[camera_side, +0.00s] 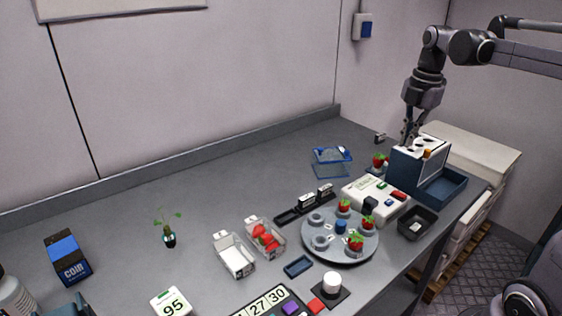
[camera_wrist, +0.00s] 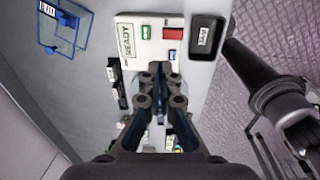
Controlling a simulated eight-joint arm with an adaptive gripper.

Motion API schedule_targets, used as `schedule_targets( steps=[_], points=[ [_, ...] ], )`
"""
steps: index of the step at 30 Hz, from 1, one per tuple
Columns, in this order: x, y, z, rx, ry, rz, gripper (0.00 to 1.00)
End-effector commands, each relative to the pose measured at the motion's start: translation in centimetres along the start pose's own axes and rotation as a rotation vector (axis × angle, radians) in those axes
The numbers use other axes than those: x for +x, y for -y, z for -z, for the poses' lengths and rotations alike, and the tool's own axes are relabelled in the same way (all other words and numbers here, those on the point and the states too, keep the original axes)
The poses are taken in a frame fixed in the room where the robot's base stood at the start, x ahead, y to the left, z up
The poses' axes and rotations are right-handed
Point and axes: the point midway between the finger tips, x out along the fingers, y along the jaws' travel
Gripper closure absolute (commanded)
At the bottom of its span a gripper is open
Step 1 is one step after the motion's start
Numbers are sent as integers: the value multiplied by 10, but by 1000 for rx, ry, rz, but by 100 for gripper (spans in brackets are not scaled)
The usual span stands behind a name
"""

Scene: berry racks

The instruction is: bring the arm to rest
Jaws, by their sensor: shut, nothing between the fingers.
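My gripper (camera_side: 408,138) is in the side view at the right, pointing down, with its tips close to the top of a blue and white box in the picture. I cannot tell whether it touches the box. The wrist view shows my gripper (camera_wrist: 160,78) with its fingers together and nothing between them. Beyond the fingers in that view is a white device (camera_wrist: 150,45) with a READY display, a red button and a blue button.
The blue and white box (camera_side: 405,170) has a blue tray (camera_side: 452,190) beside it. A round grey plate (camera_side: 318,252) holds several strawberries. A black dish (camera_side: 418,224), a blue basket (camera_side: 332,170) and two clear punnets (camera_side: 235,266) stand on the bench. The bench's back left is clear.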

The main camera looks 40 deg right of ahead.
Motion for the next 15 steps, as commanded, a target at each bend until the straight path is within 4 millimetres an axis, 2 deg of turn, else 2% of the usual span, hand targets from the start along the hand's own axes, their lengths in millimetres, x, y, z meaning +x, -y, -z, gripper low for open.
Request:
schedule_targets(
  steps=[5, 15],
  points=[
    [4, 2, 19, 111, 15, -38, 100],
    [30, 20, 90, 636, -10, -230, 100]
  ],
)
